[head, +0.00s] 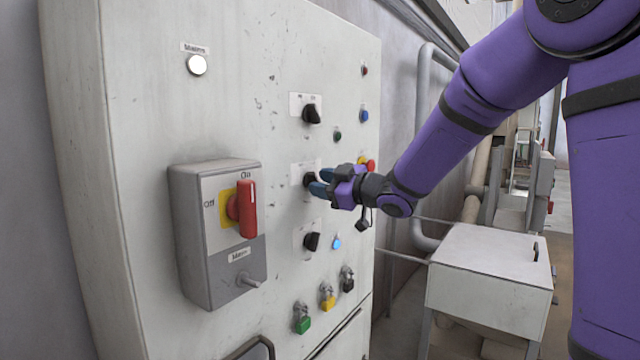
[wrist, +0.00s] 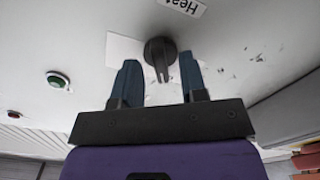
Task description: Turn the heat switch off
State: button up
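The heat switch is a black rotary knob (head: 308,180) in the middle of the white cabinet front, partly covered by my fingers in the head view. In the wrist view the same knob (wrist: 160,54) sits beside a label reading "Heat" (wrist: 183,5), cut by the top edge. Its grip bar points toward my gripper. My gripper (head: 323,182) is at the knob, its blue fingers reaching toward the panel. In the wrist view my gripper (wrist: 160,78) is open, with one finger on each side of the knob and a visible gap on both sides.
Similar black knobs sit above (head: 312,113) and below (head: 312,241). A red mains switch (head: 246,209) on a grey box (head: 188,235) juts out at left. A red emergency button (head: 371,166) is close behind my gripper. A white bin (head: 485,265) stands at right.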

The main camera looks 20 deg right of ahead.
jog(key=v, duration=0.9)
jog(key=shift+s+d, duration=0.2)
jog(key=shift+s, duration=0.1)
jog(key=s+d+m+g+h, duration=0.2)
jog(key=s+d+m+h, duration=0.4)
jog(key=s+m+h, duration=0.5)
jog(key=s+a+f+m+g, duration=0.1)
jog(key=s+a+f+g, duration=0.1)
jog(key=s, duration=0.7)
jog(key=s+a+f+m+g, duration=0.1)
jog(key=s+a+f+g, duration=0.2)
jog(key=s, duration=0.6)
jog(key=shift+a+g, duration=0.3)
jog(key=shift+g, duration=0.9)
jog(key=shift+f, duration=0.1)
